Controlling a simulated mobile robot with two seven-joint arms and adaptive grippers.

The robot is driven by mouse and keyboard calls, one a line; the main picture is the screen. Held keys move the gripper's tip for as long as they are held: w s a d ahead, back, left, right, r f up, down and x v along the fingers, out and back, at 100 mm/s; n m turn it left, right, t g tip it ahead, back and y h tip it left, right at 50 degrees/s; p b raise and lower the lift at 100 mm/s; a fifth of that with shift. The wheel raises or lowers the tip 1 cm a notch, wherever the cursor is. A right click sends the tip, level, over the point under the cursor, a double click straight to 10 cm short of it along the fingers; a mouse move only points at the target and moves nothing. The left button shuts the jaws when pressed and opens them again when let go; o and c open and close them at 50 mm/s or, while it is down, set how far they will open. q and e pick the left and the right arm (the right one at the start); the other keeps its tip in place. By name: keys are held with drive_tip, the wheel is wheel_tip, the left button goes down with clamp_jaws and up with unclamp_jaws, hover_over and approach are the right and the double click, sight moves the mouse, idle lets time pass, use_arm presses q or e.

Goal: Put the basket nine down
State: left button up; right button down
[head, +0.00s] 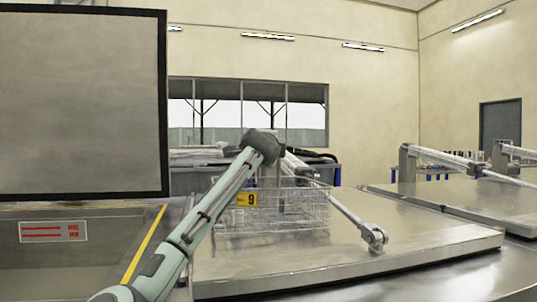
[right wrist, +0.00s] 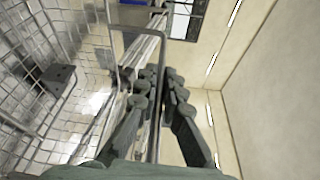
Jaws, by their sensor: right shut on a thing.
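The wire basket (head: 315,208) with a yellow label marked 9 (head: 246,199) is over the left part of a flat steel lid (head: 350,262) in the head view. It looks level; I cannot tell whether its bottom touches the lid. My right arm reaches up to it from the lower left. My right gripper (right wrist: 158,85) is shut on a wire of the basket, seen at close range in the right wrist view, where the mesh (right wrist: 50,75) fills the left side. In the head view the wrist mostly hides the fingers. My left gripper is not in view.
A pneumatic strut (head: 345,212) slopes behind the basket to a bracket (head: 374,237) on the lid. A raised dark-framed panel (head: 80,100) stands at the left above an open bay. More lids with struts (head: 440,157) are at the right. The lid's front right is bare.

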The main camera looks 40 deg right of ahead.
drive_tip(key=shift+f, duration=0.3)
drive_tip(key=c, duration=2)
unclamp_jaws()
drive_tip(key=shift+f, duration=0.2)
drive_tip(key=shift+o, duration=1.6)
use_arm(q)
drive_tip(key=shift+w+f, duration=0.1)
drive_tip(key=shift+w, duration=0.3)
use_arm(e)
drive_tip(key=shift+s, duration=0.1)
